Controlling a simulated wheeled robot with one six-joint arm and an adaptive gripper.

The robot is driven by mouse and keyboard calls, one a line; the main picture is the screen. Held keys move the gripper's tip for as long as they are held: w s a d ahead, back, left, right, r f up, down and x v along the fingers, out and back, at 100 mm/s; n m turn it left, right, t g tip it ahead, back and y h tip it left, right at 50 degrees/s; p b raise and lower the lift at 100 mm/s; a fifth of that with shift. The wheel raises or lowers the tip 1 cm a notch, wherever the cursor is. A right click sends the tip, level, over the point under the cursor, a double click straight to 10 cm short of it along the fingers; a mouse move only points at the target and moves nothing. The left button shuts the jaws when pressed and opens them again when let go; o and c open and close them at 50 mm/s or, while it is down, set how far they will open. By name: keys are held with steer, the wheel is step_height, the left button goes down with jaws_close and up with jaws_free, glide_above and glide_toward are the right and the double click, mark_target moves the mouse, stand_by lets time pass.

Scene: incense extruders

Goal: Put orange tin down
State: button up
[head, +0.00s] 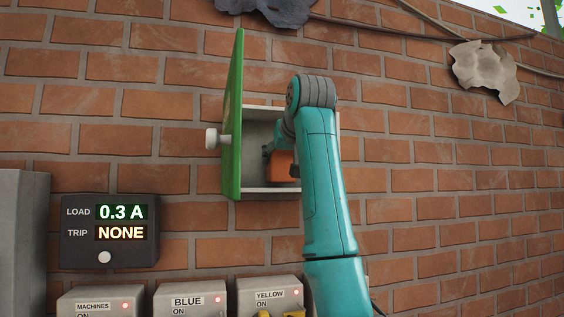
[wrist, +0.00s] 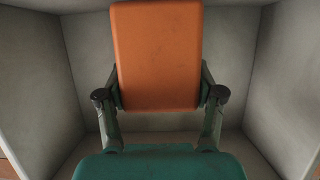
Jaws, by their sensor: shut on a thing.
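The orange tin (head: 281,166) is a box-shaped block inside the open wall cabinet (head: 262,191). In the wrist view the tin (wrist: 157,55) fills the upper middle, between the two fingers. My gripper (wrist: 160,92) is shut on the tin, one finger on each side. In the head view my gripper (head: 281,160) reaches into the cabinet, and my arm hides the cabinet's right part. Whether the tin touches the cabinet floor, I cannot tell.
The green cabinet door (head: 233,120) with a white knob (head: 212,139) stands open at the left. Below are a load display (head: 109,232) reading 0.3 A, trip NONE, and labelled switch boxes (head: 190,299). The cabinet's grey side walls (wrist: 285,75) flank the tin.

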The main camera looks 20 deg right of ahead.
steer(key=shift+f, duration=0.35)
steer(key=shift+w+f, duration=0.2)
steer(key=shift+w, duration=0.1)
steer(key=shift+s+r, duration=0.1)
steer(key=o, duration=1.4)
steer(key=shift+s, duration=0.1)
steer(key=v, duration=1.2)
